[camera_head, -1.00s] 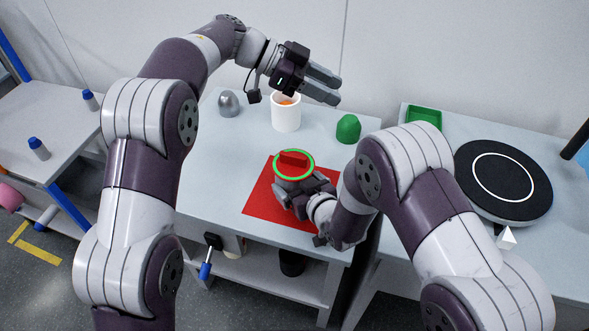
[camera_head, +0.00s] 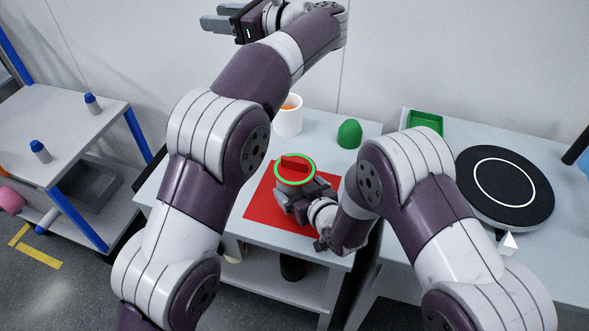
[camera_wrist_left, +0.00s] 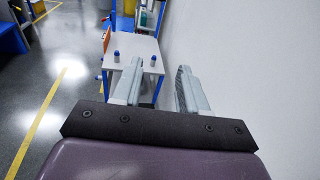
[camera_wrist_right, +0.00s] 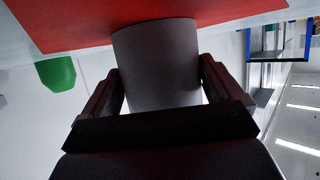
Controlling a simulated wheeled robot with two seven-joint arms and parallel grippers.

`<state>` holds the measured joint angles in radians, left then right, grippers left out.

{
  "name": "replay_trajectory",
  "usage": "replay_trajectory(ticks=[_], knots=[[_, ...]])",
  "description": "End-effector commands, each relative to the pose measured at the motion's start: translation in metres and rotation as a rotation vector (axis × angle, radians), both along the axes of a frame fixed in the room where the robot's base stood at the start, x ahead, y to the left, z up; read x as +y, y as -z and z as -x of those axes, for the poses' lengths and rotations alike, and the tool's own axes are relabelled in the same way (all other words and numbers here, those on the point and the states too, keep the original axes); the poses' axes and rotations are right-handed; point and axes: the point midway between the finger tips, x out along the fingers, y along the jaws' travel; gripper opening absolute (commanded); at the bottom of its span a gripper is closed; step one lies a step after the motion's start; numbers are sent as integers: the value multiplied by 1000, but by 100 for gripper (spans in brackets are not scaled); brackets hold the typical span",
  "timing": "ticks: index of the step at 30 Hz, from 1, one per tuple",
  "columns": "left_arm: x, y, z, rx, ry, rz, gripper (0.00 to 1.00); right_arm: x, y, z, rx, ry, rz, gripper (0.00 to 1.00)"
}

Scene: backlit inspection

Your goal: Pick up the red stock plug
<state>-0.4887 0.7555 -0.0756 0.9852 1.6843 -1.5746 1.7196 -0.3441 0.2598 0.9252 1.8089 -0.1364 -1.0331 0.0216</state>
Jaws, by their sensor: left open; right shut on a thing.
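A red block-like piece (camera_head: 294,164), the only thing here that fits the red stock plug, shows within a green ring (camera_head: 313,178) above the red mat (camera_head: 258,208). The ring tops a grey cylinder, seen in the right wrist view (camera_wrist_right: 155,62). My right gripper (camera_head: 288,193) is shut on this cylinder from the near side, over the mat. I cannot tell how the red piece sits in the ring. My left gripper (camera_head: 212,16) is open and empty, high at the upper left, well away from the plug; its spread fingers also show in the left wrist view (camera_wrist_left: 158,75).
A white cup (camera_head: 288,121) with something orange inside and a green domed piece (camera_head: 349,134) stand behind the mat. On the right table are a green tray (camera_head: 425,121) and a black disc (camera_head: 503,185). A side table (camera_head: 75,122) with blue-capped bottles stands left.

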Motion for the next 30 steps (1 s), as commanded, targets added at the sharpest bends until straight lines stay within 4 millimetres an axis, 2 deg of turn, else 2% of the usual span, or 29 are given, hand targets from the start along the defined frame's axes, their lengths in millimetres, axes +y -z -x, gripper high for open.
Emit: replay_trajectory(ticks=[1, 3, 6, 9, 13, 16, 21, 26, 30], knots=[[-14, 31, 7, 54, -6, 155, 43, 0, 3, 2, 8, -1, 4, 58], [-40, 73, 23, 144, -23, 383, 43, 0, 3, 2, 8, -1, 4, 58], [-86, 118, 50, 268, -50, 660, 43, 0, 3, 2, 9, -1, 4, 58], [-127, 143, 75, 374, -75, 861, 43, -1, 4, 2, 9, -1, 4, 58], [-160, 156, 95, 458, -97, 1009, 43, -1, 4, 2, 9, -1, 4, 58], [-167, 168, 101, 485, -107, 1050, 43, -1, 4, 2, 10, -1, 5, 58], [-157, 204, 100, 490, -109, 1053, 43, -1, 4, 2, 10, -1, 5, 58], [-151, 224, 97, 486, -107, 1055, 43, -1, 4, 2, 10, -1, 5, 58], [-143, 248, 99, 488, -109, 1051, 43, -1, 4, 2, 10, -1, 5, 58]])
